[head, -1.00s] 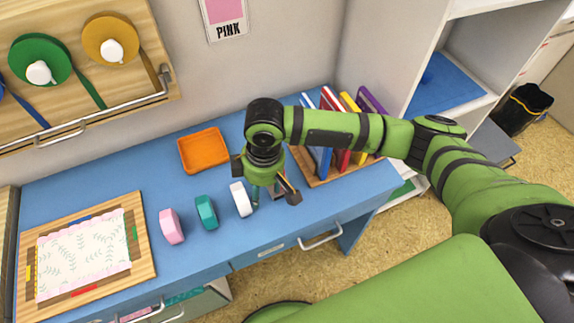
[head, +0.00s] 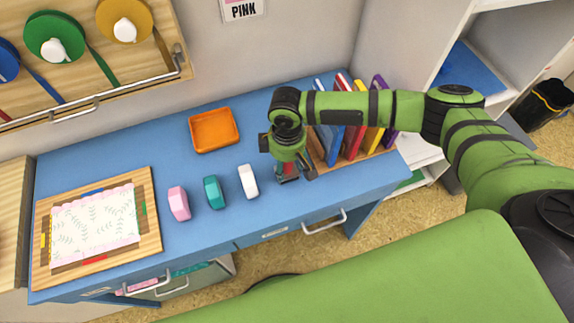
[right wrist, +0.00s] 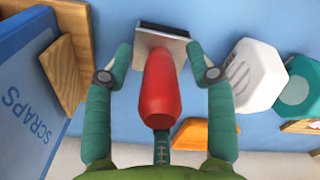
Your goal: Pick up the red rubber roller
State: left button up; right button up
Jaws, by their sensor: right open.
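The red rubber roller has a red handle (right wrist: 160,92) and a flat grey head with a dark edge (right wrist: 162,36). In the right wrist view it stands between the two fingers of my right gripper (right wrist: 160,70), which are open on either side of it. I cannot tell whether either finger touches it. In the head view my right gripper (head: 288,172) is low over the right part of the blue desk (head: 225,185), and only a little red of the roller (head: 287,170) shows beneath it. My left gripper is not in view.
White (head: 248,181), teal (head: 213,192) and pink (head: 179,203) inkpads stand left of the gripper. Upright books (head: 352,140) in a wooden holder are close on its right. An orange tray (head: 214,130) lies behind. A wooden board with patterned paper (head: 95,225) lies at left.

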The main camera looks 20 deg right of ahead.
grip_shut()
jog(key=shift+r, duration=0.15)
